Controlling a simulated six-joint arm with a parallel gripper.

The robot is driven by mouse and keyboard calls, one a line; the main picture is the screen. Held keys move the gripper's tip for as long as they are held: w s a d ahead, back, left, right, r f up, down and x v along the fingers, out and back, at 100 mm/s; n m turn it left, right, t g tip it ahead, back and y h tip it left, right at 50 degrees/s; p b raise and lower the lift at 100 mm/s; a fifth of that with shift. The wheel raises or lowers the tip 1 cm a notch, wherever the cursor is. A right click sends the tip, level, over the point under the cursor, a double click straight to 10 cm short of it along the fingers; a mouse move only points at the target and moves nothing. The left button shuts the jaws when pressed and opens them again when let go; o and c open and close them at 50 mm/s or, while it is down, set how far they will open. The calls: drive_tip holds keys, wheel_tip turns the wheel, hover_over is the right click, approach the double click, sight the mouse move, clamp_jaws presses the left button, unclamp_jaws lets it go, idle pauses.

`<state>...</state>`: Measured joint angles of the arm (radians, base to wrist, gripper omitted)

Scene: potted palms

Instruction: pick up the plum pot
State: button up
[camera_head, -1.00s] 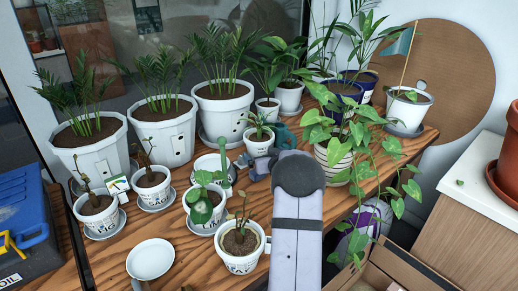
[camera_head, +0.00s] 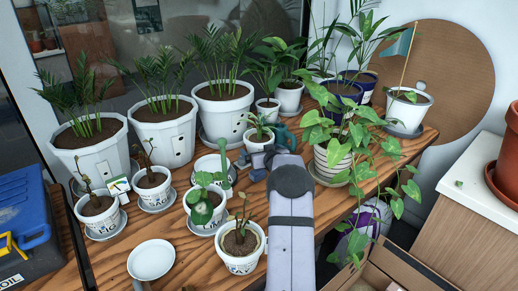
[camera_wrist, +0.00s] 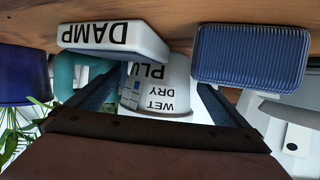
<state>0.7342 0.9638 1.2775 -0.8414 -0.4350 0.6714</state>
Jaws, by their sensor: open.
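The plum pot (camera_head: 255,145) is a small white pot with a leafy green plant, standing on the wooden table near its middle. In the wrist view, which is upside down, the white pot (camera_wrist: 175,75) shows between my fingers, with "PLU", "DRY" and "WET" printed on it. My gripper (camera_wrist: 180,52) is open, one finger on each side of the pot. In the head view, my gripper (camera_head: 260,160) is at the pot's near side, partly hidden by my arm. I cannot tell whether the fingers touch it.
A teal watering can (camera_head: 287,136) stands close behind and right of the pot. A striped pot (camera_head: 331,165) with trailing vines is at the right. An empty saucer (camera_head: 151,260) lies at the front.

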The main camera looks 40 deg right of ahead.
drive_tip(key=shift+c, duration=0.7)
drive_tip(key=c, duration=1)
drive_tip(key=shift+r, duration=0.15)
drive_tip(key=shift+c, duration=0.9)
drive_tip(key=shift+r, duration=0.1)
wheel_tip(320, 180, up, 10)
drive_tip(key=p, duration=0.3)
drive_tip(key=shift+p, duration=0.3)
wheel_tip(320, 180, up, 16)
drive_tip(key=p, duration=1.6)
